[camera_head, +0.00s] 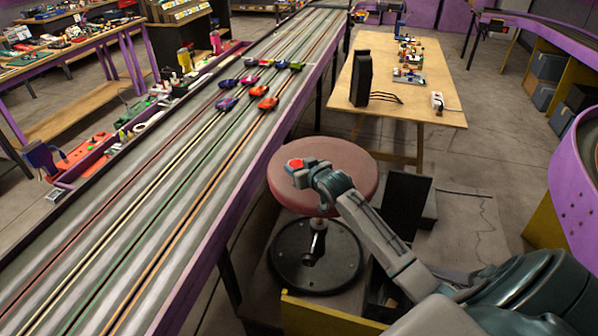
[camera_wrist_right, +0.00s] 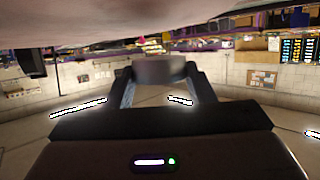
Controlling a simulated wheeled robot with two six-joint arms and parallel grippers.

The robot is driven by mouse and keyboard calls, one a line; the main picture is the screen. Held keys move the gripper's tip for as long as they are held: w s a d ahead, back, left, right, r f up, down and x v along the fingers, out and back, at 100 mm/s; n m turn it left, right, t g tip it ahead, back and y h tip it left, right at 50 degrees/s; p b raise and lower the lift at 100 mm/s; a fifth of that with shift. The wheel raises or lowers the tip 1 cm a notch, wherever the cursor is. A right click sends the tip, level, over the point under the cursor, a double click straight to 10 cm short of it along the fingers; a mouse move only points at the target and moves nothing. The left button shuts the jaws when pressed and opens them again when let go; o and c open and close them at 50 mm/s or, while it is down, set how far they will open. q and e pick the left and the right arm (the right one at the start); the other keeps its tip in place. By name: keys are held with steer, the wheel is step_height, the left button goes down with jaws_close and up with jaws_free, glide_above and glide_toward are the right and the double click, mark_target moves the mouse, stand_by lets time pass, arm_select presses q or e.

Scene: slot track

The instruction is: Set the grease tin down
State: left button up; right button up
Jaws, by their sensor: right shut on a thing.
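The grease tin (camera_head: 295,164) shows a red top in the head view, over the far left part of a round reddish stool seat (camera_head: 345,180). My right gripper (camera_head: 303,170) is shut on the tin. In the right wrist view, which looks upside down, the grey-brown tin (camera_wrist_right: 160,69) sits between the two dark fingers, and the pale seat (camera_wrist_right: 120,20) fills the top of the picture. I cannot tell whether the tin touches the seat. My left gripper is not in view.
The slot track (camera_head: 180,190) with several small cars runs close along the stool's left side. A wooden table (camera_head: 400,75) with a black upright box (camera_head: 361,78) and small items stands behind. Much of the seat is bare. A yellow-edged panel (camera_head: 325,317) is at the front.

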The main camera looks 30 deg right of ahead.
steer(key=shift+w+d+f+p, duration=0.1)
steer(key=shift+w+f+p, duration=0.05)
steer(key=shift+f+p, duration=0.5)
steer(key=shift+w+f+p, duration=0.1)
steer(key=shift+f+p, duration=0.4)
steer(key=shift+f, duration=0.1)
steer(key=shift+w+f, duration=0.1)
steer(key=shift+f, duration=0.3)
steer(key=shift+f, duration=0.1)
steer(key=o, duration=1)
